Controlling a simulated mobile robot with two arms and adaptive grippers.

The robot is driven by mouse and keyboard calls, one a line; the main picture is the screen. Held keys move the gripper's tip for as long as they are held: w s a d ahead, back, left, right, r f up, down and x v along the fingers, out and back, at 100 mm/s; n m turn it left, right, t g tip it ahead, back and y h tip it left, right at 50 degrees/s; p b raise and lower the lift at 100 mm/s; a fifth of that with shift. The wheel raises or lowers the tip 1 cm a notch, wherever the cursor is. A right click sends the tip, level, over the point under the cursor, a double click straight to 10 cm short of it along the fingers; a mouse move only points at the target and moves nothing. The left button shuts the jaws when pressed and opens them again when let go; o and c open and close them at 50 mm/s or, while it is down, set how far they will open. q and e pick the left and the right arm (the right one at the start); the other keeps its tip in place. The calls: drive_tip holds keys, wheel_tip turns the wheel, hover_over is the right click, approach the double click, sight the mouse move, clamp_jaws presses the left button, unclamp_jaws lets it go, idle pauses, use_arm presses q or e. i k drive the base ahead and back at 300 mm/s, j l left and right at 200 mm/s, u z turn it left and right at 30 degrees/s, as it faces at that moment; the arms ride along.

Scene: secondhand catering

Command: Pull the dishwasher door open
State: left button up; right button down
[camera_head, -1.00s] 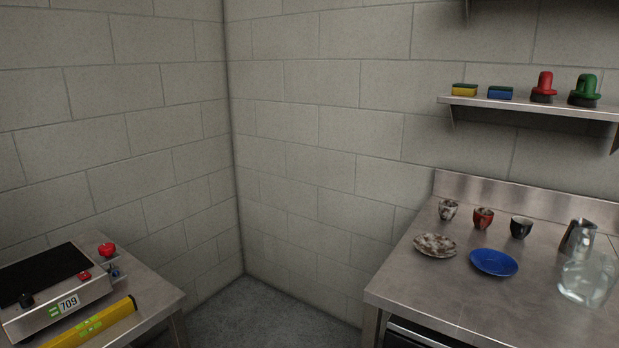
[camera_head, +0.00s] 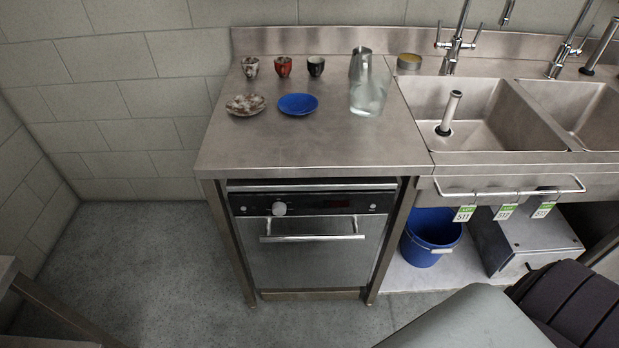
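The dishwasher (camera_head: 312,262) stands under the steel counter in the middle of the head view. Its steel door is shut and upright. A horizontal bar handle (camera_head: 312,238) runs across the upper part of the door, below a black control panel (camera_head: 330,203) with a round knob (camera_head: 279,208). Neither gripper shows, so I cannot see their position relative to the handle. A grey and black rounded shape, possibly part of my own arm, fills the lower right corner.
The counter (camera_head: 290,150) holds three cups, a speckled plate (camera_head: 246,105), a blue plate (camera_head: 298,104), a metal pitcher and a glass jug (camera_head: 369,92). A sink (camera_head: 470,115) adjoins at right; a blue bucket (camera_head: 428,240) stands below. The floor (camera_head: 150,262) left of the dishwasher is clear.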

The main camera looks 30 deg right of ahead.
sight(331, 239)
drive_tip(key=z, duration=0.9)
